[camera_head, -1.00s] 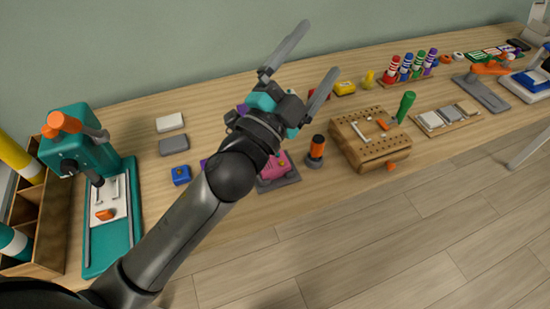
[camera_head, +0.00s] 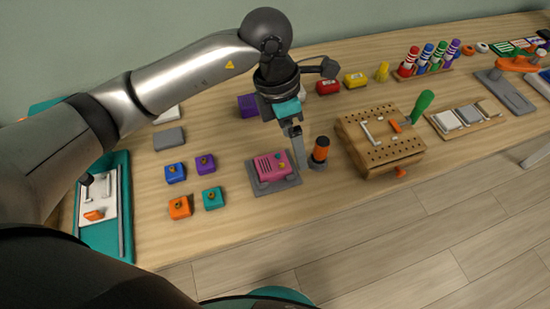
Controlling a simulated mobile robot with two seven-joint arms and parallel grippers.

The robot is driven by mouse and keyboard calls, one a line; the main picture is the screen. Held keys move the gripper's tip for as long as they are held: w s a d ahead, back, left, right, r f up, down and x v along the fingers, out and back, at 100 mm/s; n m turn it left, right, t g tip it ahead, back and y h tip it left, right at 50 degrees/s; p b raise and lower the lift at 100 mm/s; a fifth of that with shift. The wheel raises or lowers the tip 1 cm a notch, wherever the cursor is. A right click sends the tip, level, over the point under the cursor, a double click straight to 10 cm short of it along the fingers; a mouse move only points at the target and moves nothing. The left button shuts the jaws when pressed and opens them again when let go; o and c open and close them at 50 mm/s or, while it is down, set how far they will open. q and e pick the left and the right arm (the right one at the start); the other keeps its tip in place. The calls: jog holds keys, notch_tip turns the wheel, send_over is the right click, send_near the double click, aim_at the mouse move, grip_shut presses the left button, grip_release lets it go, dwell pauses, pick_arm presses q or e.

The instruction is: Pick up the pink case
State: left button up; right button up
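The pink case (camera_head: 267,170) sits on a dark grey base plate (camera_head: 261,188) near the front edge of the bench. It has dark slots and small coloured knobs on top. My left gripper (camera_head: 299,162) points down just to the right of the case, its visible finger beside the case's right end. The fingers overlap from this angle, so the gap between them is hidden. I cannot tell whether the finger touches the case. The case still rests on its plate. My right gripper is not in view.
A dark post with an orange band (camera_head: 321,150) stands close right of the gripper. A wooden pegboard block (camera_head: 385,156) lies further right. Small blue, purple, orange and teal (camera_head: 213,198) blocks lie to the left. A purple box (camera_head: 248,106) is behind.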

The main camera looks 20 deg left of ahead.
pick_arm(q)
jog(key=w+a+y, duration=0.2)
jog(key=a+y, duration=0.1)
jog(key=a, duration=0.2)
jog(key=b, duration=0.2)
send_over(269, 164)
notch_tip(269, 164, down, 9)
jog(key=shift+s+d, duration=0.15)
jog(key=shift+f+b, duration=0.35)
jog(key=shift+f, duration=2.6)
jog(key=shift+c, duration=0.2)
jog(key=shift+r, duration=0.1)
jog(key=c, duration=1.5)
